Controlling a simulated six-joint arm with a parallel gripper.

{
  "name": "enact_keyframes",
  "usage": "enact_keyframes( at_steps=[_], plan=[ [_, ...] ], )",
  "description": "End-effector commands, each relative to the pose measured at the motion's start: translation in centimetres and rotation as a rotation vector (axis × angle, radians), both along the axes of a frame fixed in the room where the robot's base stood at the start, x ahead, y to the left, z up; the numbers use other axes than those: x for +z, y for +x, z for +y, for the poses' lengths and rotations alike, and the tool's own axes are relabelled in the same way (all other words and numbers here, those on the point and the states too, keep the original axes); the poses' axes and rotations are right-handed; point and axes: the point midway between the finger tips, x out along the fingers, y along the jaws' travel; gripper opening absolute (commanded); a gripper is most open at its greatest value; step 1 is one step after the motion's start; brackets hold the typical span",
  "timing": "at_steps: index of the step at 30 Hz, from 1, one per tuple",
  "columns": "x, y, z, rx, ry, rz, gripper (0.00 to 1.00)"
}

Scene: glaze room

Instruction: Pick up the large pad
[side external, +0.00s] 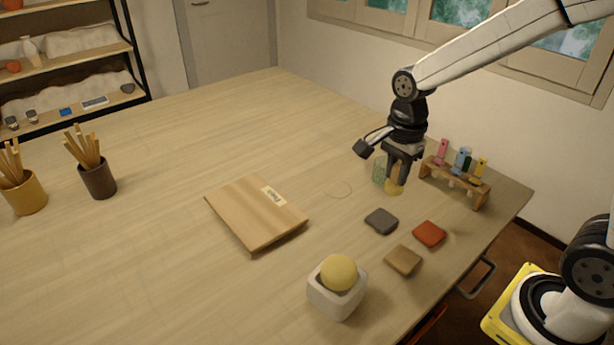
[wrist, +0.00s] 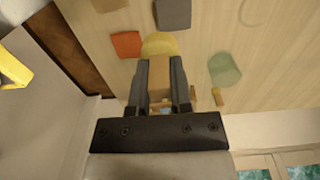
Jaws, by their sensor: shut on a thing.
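My gripper (side external: 402,172) points down near the right side of the table and is shut on a yellow pad (side external: 394,187) with a rounded edge. In the wrist view, the jaws (wrist: 163,75) close on its tan part, and its yellow rounded part (wrist: 158,42) shows beyond the fingertips. Whether it touches the table is hard to tell. A green rounded piece (side external: 378,171) stands just left of it; it also shows in the wrist view (wrist: 223,70). Smaller square pads, grey (side external: 381,221), red (side external: 429,233) and tan (side external: 403,260), lie flat nearer the front.
A wooden rack (side external: 455,182) with coloured bottles stands right of my gripper. Pots of sticks (side external: 98,180) stand far left. The table's back middle is clear.

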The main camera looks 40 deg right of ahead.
Motion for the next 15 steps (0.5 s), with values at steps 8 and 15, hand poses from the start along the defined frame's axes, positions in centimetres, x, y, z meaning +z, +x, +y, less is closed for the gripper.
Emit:
enact_keyframes(
  at_steps=[8, 15],
  plan=[
    [0.5, -1.21, 0.04, 0.0, 0.0, 0.001, 0.0],
    [0.55, -1.31, 0.04, 0.0, 0.0, 0.001, 0.0]
  ],
)
